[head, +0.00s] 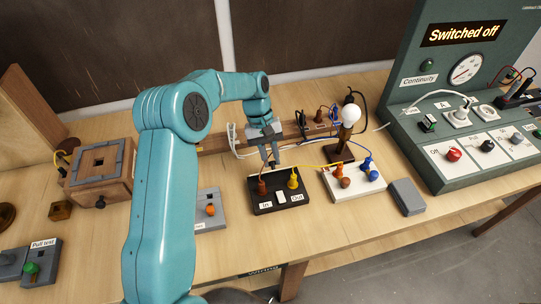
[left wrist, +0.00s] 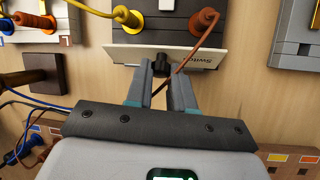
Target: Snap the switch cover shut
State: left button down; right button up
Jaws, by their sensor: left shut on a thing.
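The switch box (head: 265,208) is a black block with "In" and "Out" labels on the bench, with an orange-brown plug (head: 262,187) and a yellow plug (head: 293,179) on it. In the left wrist view, the switch cover (left wrist: 205,58) is a thin pale plate marked "Switch", seen tilted beside the box, with a small black knob (left wrist: 161,62). My left gripper (head: 271,162) is behind the box; in the left wrist view its fingers (left wrist: 161,76) are shut on the knob. The cover is hard to make out in the head view. My right gripper is not in view.
A white block (head: 361,190) with blue and brown plugs and the lamp (head: 350,117) stand to the right. A grey block (head: 407,197) and the green test panel (head: 455,175) are farther right. Wires run close behind the gripper. Bare bench lies in front of the box.

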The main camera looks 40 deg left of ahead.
pick_arm(q)
jog(key=s+d+t+y+b, duration=0.1)
jog(key=t+y+b, duration=0.1)
jog(key=b, duration=0.6)
jog(key=s+d+f+t+y+b, duration=0.1)
jog(key=t+y+b, duration=0.1)
jog(key=b, duration=0.6)
jog(key=s+d+f+t+y+b, duration=0.1)
jog(key=d+t+y+b, duration=0.1)
jog(key=b, duration=0.6)
jog(key=shift+s+m+t+y+b, duration=0.25)
jog(key=shift+t+y, duration=0.25)
jog(key=shift+y, duration=0.6)
jog(key=shift+r+b, duration=0.1)
jog(key=shift+b, duration=0.6)
jog(key=c, duration=1)
grip_release()
jog(key=shift+s+d, duration=0.1)
jog(key=shift+r, duration=0.1)
